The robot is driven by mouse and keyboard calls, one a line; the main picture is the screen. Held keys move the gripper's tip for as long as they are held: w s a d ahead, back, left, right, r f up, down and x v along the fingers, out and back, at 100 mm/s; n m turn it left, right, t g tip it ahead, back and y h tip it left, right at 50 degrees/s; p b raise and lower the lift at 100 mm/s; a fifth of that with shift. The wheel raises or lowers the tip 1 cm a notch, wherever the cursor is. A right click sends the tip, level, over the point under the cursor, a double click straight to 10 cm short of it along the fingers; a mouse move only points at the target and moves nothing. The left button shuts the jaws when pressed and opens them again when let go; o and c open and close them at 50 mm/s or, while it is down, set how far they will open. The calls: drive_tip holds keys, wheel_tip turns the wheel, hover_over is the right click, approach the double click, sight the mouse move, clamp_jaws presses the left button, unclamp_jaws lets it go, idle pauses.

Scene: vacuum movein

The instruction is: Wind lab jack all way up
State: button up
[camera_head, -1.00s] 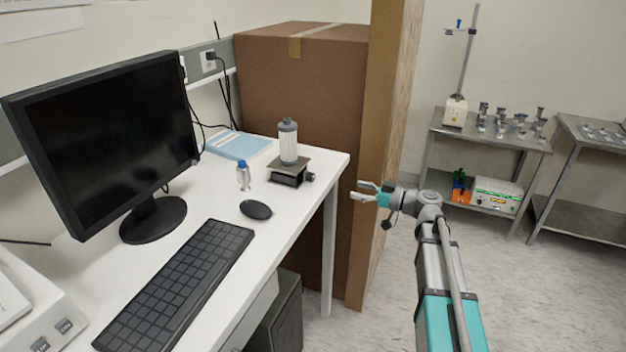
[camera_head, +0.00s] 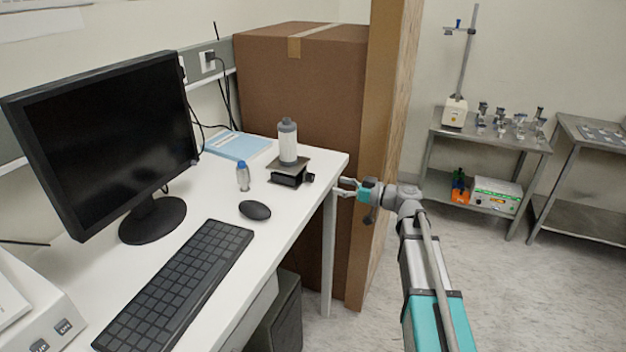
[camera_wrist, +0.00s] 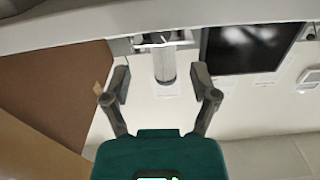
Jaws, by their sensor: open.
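The lab jack (camera_head: 289,173) stands near the right end of the white desk, its dark top plate low over a black body. Its dark knob (camera_head: 310,177) sticks out on the right side, toward my gripper. A grey-and-white bottle (camera_head: 288,143) stands upright on the plate. My gripper (camera_head: 341,187) is open and empty, just off the desk's right edge, apart from the knob. In the wrist view, the two fingers (camera_wrist: 162,96) are spread, with the bottle (camera_wrist: 164,68) showing upside down beyond them; the jack there is mostly hidden by the desk edge.
A small blue-capped bottle (camera_head: 243,176), a mouse (camera_head: 255,210), a keyboard (camera_head: 175,285) and a monitor (camera_head: 105,140) are on the desk (camera_head: 215,200). A large cardboard box (camera_head: 300,85) stands behind the desk's right end, close to my arm. Floor at right is open.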

sight(313, 179)
drive_tip(key=x, duration=0.8)
drive_tip(key=shift+w+a, duration=0.15)
drive_tip(key=shift+a, duration=0.2)
drive_tip(key=shift+c, duration=0.2)
clamp_jaws()
